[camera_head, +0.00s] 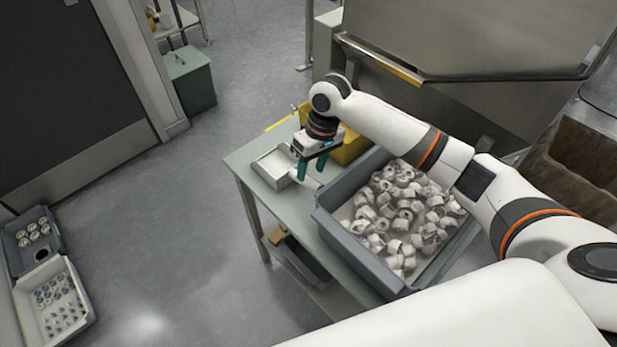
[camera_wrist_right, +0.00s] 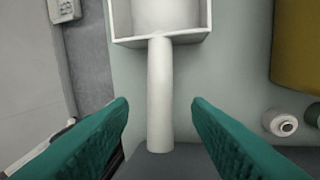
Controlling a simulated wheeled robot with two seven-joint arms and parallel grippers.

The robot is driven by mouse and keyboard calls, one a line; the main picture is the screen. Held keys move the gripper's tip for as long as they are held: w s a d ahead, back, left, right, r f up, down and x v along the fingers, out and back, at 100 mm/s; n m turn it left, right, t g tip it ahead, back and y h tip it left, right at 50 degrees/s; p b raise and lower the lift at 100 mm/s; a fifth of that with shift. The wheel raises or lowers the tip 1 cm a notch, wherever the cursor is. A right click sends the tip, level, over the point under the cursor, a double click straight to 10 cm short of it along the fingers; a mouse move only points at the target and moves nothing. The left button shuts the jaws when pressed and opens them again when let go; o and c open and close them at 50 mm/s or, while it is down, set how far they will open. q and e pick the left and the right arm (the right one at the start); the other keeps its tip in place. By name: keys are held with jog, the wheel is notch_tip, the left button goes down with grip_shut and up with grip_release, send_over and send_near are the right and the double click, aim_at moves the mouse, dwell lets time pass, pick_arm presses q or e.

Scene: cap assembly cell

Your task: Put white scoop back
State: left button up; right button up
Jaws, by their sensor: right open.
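The white scoop (camera_head: 272,166) lies on the pale green table, left of the grey bin. In the right wrist view its square pan (camera_wrist_right: 160,18) is at the top and its round handle (camera_wrist_right: 160,95) runs down toward the bottom. My right gripper (camera_head: 311,172) is above the handle, pointing down. In the right wrist view the two green fingers (camera_wrist_right: 160,108) are spread, one on each side of the handle, with clear gaps and no contact visible. My left gripper is not in view.
A grey bin (camera_head: 347,239) full of white caps (camera_head: 405,215) stands right of the scoop. A yellow container (camera_head: 352,147) is behind the gripper. A small white cylindrical part (camera_wrist_right: 281,122) lies right of the handle. The table (camera_head: 241,160) has a free strip at its left edge.

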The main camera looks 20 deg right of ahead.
jog(key=v, duration=0.6)
jog(key=shift+r, duration=0.35)
jog(key=shift+d, duration=0.1)
dwell(0.8)
